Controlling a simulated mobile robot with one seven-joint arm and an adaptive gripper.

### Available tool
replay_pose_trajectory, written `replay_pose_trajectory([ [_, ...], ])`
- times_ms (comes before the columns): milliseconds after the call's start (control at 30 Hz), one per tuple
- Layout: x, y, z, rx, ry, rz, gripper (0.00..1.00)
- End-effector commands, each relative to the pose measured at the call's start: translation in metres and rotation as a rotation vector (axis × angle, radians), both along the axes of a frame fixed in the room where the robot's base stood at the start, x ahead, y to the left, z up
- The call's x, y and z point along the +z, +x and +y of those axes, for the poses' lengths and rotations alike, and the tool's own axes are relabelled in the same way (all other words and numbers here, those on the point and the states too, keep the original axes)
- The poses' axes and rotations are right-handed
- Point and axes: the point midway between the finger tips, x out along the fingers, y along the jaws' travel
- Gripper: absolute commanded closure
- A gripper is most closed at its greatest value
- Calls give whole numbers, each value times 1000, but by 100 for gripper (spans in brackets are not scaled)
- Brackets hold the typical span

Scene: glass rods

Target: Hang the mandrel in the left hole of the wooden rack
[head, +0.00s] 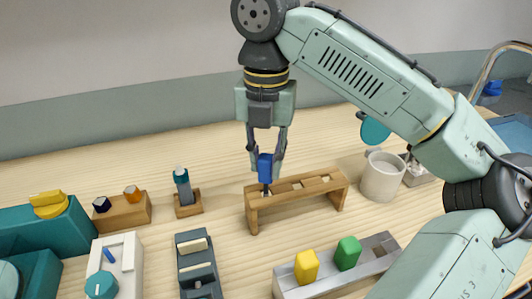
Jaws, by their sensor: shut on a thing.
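The wooden rack (311,186) stands on the table like a small bench with a row of holes in its top board. My gripper (266,158) points down above the rack's left end. It is shut on the blue handle of the mandrel (265,168), which is upright. A short dark length of the mandrel shows under the handle and meets the rack's top at the left hole. I cannot tell how deep it sits or whether the handle rests on the board. The middle and right holes look empty.
A white mug (382,177) stands right of the rack. A grey metal block (374,252) with a yellow and a green piece is in front. Left are a small wooden stand (188,207) with a teal-topped tool, a wooden block (124,212) and teal boxes (75,230).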

Motion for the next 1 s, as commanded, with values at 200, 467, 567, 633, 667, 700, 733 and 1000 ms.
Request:
replay_pose_trajectory([
  [200,-10,0,0,1,0,1,100],
  [467,-20,0,0,1,1,1,100],
  [567,-24,0,0,1,0,1,100],
  [633,-27,0,0,2,0,1,100],
  [667,-28,0,0,2,0,1,100],
  [700,-29,0,0,2,0,1,100],
  [733,-30,0,0,2,0,1,100],
  [1000,-33,0,0,1,1,0,100],
])
